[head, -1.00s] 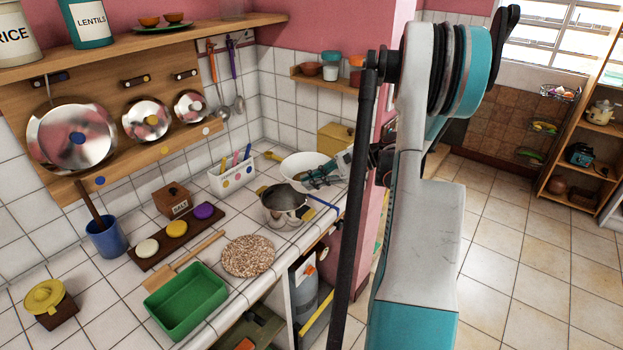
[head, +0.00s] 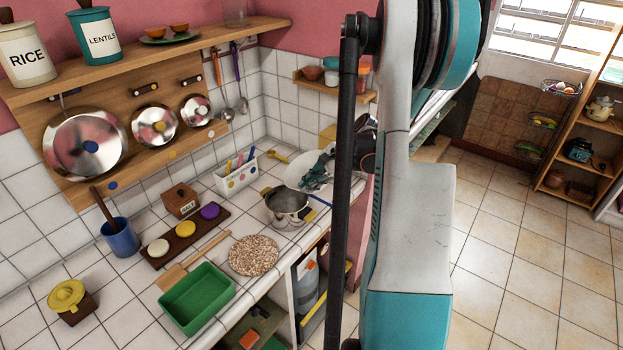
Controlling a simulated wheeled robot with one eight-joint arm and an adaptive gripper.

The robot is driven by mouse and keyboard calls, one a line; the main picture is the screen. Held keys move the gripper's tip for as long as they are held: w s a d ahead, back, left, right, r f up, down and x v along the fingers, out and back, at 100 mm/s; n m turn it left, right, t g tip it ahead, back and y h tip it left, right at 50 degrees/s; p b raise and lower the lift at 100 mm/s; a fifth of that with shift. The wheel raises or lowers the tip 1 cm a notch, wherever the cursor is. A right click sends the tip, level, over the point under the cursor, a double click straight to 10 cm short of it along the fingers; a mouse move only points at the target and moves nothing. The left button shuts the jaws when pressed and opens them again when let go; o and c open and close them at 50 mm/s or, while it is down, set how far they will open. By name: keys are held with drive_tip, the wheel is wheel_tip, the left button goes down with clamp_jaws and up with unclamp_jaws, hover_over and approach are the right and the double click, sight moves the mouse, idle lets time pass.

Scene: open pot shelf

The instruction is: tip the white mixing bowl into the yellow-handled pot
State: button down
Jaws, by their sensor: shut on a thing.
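The white mixing bowl (head: 298,170) is at the far right end of the counter, behind the pot. It looks tilted, with its pale open side facing partly towards me. My gripper (head: 318,180) is shut on the bowl at its right front side; the fingertips are small and partly hidden by my arm. The steel pot (head: 286,206) stands upright on the counter just in front of and below the bowl, with yellow at its rim and side. The bowl's contents cannot be made out.
A blue handle (head: 318,201) sticks out right of the pot. A white utensil box (head: 240,175), a speckled round mat (head: 254,255) and a green tray (head: 197,298) stand left. My arm hides the counter's right end.

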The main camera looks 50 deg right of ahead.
drive_tip(key=shift+w+a+r+n+g+h+p, duration=0.15)
drive_tip(key=shift+w+a+g+h+p, duration=0.5)
drive_tip(key=shift+g+h, duration=0.5)
drive_tip(key=shift+w+a+r+n+g+h+p, duration=0.15)
drive_tip(key=shift+w+a+g+h+p, duration=0.25)
drive_tip(key=shift+a+g+h, duration=0.65)
drive_tip(key=shift+w+a+r+n+g+h+p, duration=0.15)
drive_tip(key=shift+w+a+g+h+p, duration=0.3)
drive_tip(key=shift+g+h, duration=0.75)
drive_tip(key=shift+w+d+f+t+h, duration=0.1)
drive_tip(key=shift+t+h, duration=0.2)
drive_tip(key=shift+r+m+t+y+b, duration=0.2)
drive_tip(key=shift+r+t+y+b, duration=0.65)
drive_tip(key=shift+t+y+b, duration=0.95)
drive_tip(key=shift+r+m+t+y+b, duration=0.25)
drive_tip(key=shift+r+t+y+b, duration=0.55)
drive_tip(key=shift+t+y+b, duration=0.95)
drive_tip(key=shift+r+m+t+y+b, duration=0.2)
drive_tip(key=shift+r+t+y+b, duration=0.65)
drive_tip(key=shift+t+y+b, duration=0.95)
drive_tip(key=shift+g+y+p, duration=0.35)
drive_tip(key=shift+g+p, duration=0.05)
drive_tip(key=shift+g, duration=0.05)
